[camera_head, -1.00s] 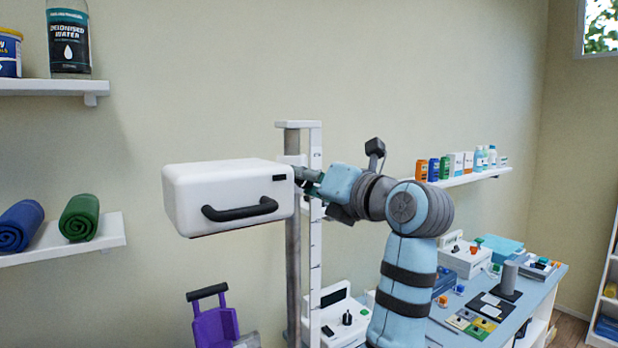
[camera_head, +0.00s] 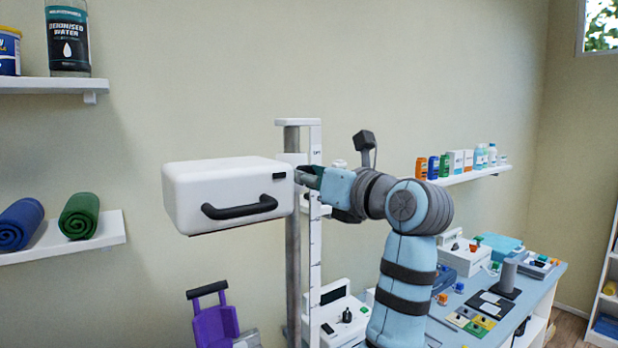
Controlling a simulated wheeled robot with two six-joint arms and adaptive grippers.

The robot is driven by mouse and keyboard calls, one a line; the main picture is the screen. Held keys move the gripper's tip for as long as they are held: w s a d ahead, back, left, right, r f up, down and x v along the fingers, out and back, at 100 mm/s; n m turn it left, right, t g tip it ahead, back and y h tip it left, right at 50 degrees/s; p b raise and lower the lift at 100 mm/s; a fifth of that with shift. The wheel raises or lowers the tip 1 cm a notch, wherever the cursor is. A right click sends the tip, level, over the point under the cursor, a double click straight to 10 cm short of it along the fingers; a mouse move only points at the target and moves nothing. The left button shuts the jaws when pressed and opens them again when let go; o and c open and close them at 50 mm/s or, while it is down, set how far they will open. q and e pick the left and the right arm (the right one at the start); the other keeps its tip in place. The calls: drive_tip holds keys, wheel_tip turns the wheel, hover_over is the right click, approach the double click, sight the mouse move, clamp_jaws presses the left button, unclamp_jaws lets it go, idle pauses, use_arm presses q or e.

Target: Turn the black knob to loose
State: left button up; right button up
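A white box-shaped head (camera_head: 222,195) with a black handle (camera_head: 240,208) is carried on a grey upright post (camera_head: 293,250). My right gripper (camera_head: 303,176) reaches in from the right, with its fingertips at the white bracket beside the post, just right of the box. No black knob shows clearly there; the fingers and wrist cover that spot. I cannot tell whether the fingers are open or shut on something. My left gripper is not in view.
A white scale strip (camera_head: 315,250) runs up beside the post. A white device with a small black knob (camera_head: 347,315) stands low at its right. A blue table (camera_head: 470,325) with several devices lies right; a purple object (camera_head: 215,325) is below the box.

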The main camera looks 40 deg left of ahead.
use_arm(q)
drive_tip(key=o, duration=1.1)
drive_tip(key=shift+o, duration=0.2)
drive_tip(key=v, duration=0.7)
